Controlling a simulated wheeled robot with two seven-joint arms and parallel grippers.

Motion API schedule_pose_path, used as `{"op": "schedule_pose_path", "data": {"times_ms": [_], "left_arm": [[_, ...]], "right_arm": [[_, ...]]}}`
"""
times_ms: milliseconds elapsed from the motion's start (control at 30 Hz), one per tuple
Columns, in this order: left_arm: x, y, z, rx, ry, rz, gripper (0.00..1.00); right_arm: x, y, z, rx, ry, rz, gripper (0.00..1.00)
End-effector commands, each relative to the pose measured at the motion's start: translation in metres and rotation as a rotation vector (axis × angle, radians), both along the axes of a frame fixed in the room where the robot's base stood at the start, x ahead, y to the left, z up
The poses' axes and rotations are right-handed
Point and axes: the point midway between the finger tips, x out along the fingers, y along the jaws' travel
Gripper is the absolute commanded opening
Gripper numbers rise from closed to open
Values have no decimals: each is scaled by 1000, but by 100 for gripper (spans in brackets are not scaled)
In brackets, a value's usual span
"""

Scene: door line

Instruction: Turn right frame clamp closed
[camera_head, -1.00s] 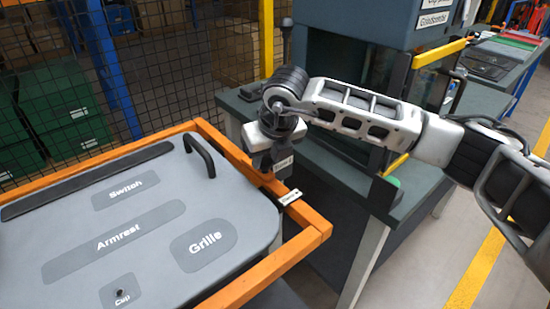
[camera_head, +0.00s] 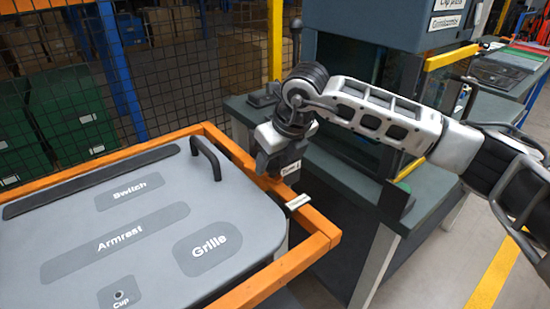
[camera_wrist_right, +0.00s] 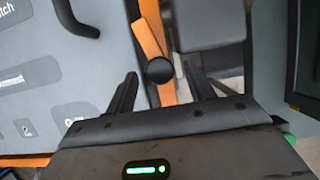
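The right frame clamp shows in the right wrist view as a round black knob (camera_wrist_right: 159,70), with a short orange piece beside it. My right gripper (camera_wrist_right: 163,82) is open, with one dark finger on each side of the knob. I cannot tell whether either finger touches it. In the head view my right gripper (camera_head: 274,172) points down over the right orange rail of the frame (camera_head: 322,228) and hides the clamp. A small white label (camera_head: 298,201) sits on the rail just in front of it. My left gripper is not in view.
A grey panel (camera_head: 150,262) with a black handle (camera_head: 207,155) and raised labelled pads lies inside the orange frame. A dark green-topped workbench (camera_head: 345,190) stands close behind and right of the rail. A mesh fence (camera_head: 160,70) stands at the back.

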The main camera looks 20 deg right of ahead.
Motion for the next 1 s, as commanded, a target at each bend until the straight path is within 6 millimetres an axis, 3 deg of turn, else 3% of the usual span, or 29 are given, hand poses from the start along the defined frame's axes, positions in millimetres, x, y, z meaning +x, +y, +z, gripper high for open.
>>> {"op": "schedule_pose_path", "data": {"times_ms": [267,700,1000], "left_arm": [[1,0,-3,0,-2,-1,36],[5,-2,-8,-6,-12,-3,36],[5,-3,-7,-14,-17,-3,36]], "right_arm": [[-4,-1,12,2,-3,1,53],[-40,-16,105,1,-5,0,53],[-55,-21,143,-1,-1,0,53]]}}
